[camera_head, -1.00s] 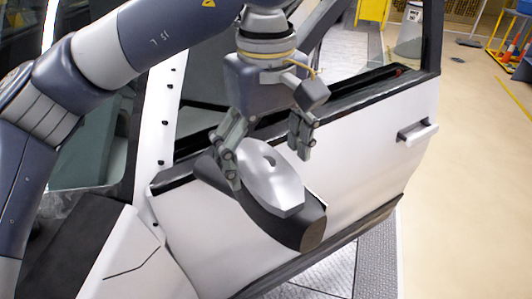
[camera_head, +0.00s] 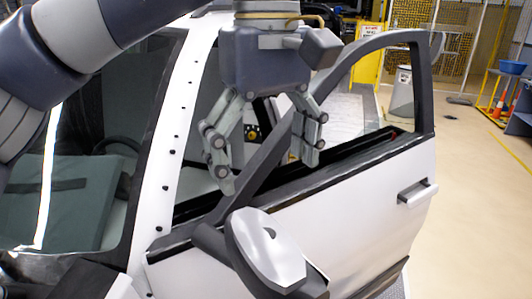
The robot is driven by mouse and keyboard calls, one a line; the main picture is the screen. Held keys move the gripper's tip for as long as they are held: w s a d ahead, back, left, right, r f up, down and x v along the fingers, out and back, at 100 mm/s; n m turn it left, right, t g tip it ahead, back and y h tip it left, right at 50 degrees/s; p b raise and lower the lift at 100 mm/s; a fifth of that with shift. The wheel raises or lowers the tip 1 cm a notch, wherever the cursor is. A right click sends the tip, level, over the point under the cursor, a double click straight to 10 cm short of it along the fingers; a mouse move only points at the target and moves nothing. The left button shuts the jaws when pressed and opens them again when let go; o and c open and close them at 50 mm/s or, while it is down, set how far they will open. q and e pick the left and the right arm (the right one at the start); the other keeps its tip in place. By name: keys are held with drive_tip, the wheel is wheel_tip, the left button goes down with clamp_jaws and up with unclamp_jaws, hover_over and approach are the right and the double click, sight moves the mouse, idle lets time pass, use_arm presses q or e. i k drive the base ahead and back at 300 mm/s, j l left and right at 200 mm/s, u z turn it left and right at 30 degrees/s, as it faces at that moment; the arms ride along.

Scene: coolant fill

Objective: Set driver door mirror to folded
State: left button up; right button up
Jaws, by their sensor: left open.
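The driver door mirror (camera_head: 268,245) is silver on its cover with a dark housing. It sticks out from the front lower corner of the window on the white driver door (camera_head: 350,220). My left gripper (camera_head: 268,170) is open and empty, with its fingers pointing down. In the picture it is above the mirror, over the window opening, and a gap shows between the fingertips and the mirror cover. The mirror's glass side is hidden. My right gripper does not show.
The door stands open, with its dark window frame (camera_head: 345,65) rising behind my left gripper. The white windscreen pillar (camera_head: 172,120) is on the left. Open floor (camera_head: 475,200) lies to the right, with a grey bin (camera_head: 401,92) and a blue basin (camera_head: 513,67) farther back.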

sight(222, 248)
drive_tip(key=k, duration=1.5)
